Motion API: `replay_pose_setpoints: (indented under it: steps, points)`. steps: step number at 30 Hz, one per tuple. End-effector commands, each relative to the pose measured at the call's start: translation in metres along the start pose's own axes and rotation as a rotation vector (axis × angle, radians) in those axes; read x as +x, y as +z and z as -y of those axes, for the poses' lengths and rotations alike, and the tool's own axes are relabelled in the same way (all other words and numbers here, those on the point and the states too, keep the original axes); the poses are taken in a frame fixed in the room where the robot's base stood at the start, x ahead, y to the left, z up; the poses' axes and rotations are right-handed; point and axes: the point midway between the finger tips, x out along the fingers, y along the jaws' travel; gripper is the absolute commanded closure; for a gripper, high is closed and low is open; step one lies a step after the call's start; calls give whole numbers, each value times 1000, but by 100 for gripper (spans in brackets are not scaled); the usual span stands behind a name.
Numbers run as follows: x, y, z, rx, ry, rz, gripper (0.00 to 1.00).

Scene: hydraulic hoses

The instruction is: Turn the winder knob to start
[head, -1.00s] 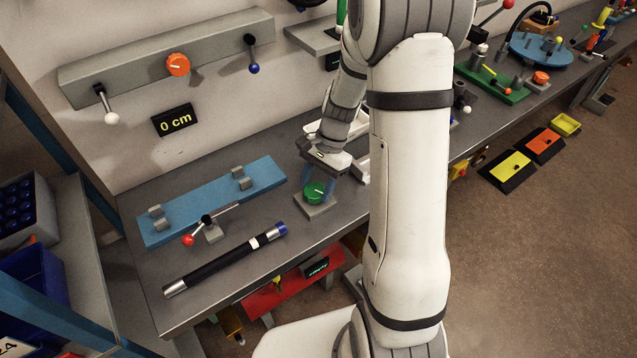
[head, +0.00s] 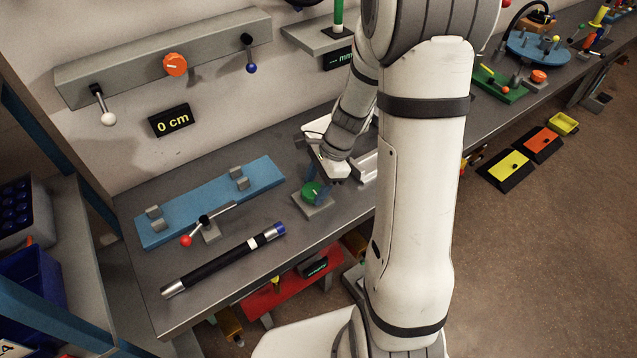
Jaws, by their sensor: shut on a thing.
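A round green knob (head: 310,190) sits on a small grey base (head: 314,209) on the bench. My gripper (head: 317,189) reaches down to it from above and is shut on it. The blue fingers and the wrist cover part of the knob, so its pointer mark is hard to read. An orange knob (head: 175,65) with a white mark is on the grey wall panel (head: 133,77). The display (head: 171,120) below it reads "0 cm". No label shows which knob is the winder's.
A blue plate with clamps (head: 207,204), a red-tipped lever (head: 187,240) and a black hose (head: 222,261) lie left of my gripper. A white-grey fixture (head: 365,168) stands close on its right. My arm hides the bench farther right.

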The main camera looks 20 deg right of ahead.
Motion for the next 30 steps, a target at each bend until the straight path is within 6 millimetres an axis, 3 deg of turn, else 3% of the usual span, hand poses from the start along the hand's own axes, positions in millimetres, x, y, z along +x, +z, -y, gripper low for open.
replay_pose_setpoints:
  steps: [8, 9, 17, 25, 30]
  points:
    - [-2, 0, 4, 3, -11, -1, 73]
    - [-2, 0, 4, 2, -10, -2, 48]
    - [-1, 0, 2, 1, -5, -1, 28]
    - [-3, 0, 1, 1, -3, 0, 28]
    - [-26, 0, 2, 0, -8, -2, 28]
